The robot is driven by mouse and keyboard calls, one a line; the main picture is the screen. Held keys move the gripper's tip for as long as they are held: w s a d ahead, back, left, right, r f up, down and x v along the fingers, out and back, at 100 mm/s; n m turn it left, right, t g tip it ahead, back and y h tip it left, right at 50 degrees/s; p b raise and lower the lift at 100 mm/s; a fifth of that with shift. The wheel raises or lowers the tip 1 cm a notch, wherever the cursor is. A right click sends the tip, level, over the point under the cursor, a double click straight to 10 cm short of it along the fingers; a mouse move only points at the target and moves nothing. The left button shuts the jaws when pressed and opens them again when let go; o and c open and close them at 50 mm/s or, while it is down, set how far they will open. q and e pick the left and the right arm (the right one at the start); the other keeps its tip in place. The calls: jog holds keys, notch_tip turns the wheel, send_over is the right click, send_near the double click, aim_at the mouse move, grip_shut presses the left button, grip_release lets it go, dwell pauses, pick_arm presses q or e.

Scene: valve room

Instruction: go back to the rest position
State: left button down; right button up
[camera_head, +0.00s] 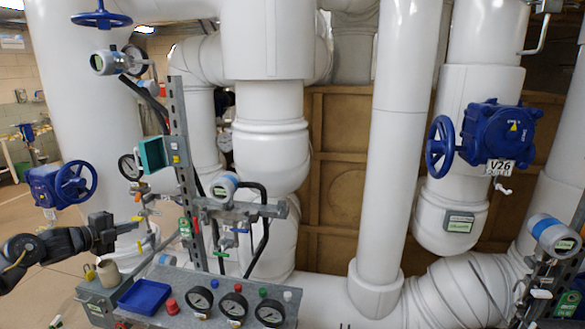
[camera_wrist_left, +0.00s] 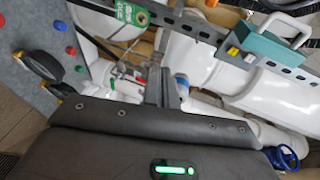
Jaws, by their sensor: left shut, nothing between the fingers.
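My left arm comes in from the left edge in the head view. Its gripper (camera_head: 130,228) is beside the metal post, above the grey instrument panel, with nothing held. In the left wrist view the fingers (camera_wrist_left: 162,88) are together and empty, with white pipes behind them. My right gripper is in neither view.
The grey panel (camera_head: 247,283) carries a blue tray (camera_head: 145,296), several black gauges and coloured knobs. A perforated post (camera_head: 186,165) holds a teal box (camera_head: 152,155). A blue valve wheel (camera_head: 75,182) stands above my left arm. Floor shows at the far left.

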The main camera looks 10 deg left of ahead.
pick_arm(q)
jog(key=s+d+f+n+g, duration=0.1)
jog(key=s+d+f+n, duration=0.1)
jog(key=d+f, duration=1.4)
jog(key=s+d+f+n+g+y, duration=0.1)
jog(key=s+d+f+n+y, duration=0.1)
jog(key=s+d+f+n, duration=0.4)
jog(key=s+d+f+n+g+y, duration=0.1)
jog(key=s+d+f+n+g, duration=0.2)
jog(key=s, duration=0.6)
jog(key=s+d+f+n+y, duration=0.25)
jog(key=s+d, duration=0.25)
jog(key=s, duration=0.4)
jog(key=s+n+g, duration=0.6)
jog(key=s, duration=1.5)
notch_tip(320, 180, down, 28)
jog(key=s, duration=0.1)
jog(key=s+a+f+g, duration=0.2)
jog(key=s+f, duration=1.2)
jog(key=s, duration=0.2)
jog(key=shift+s+f, duration=0.15)
jog(key=shift+f, duration=0.15)
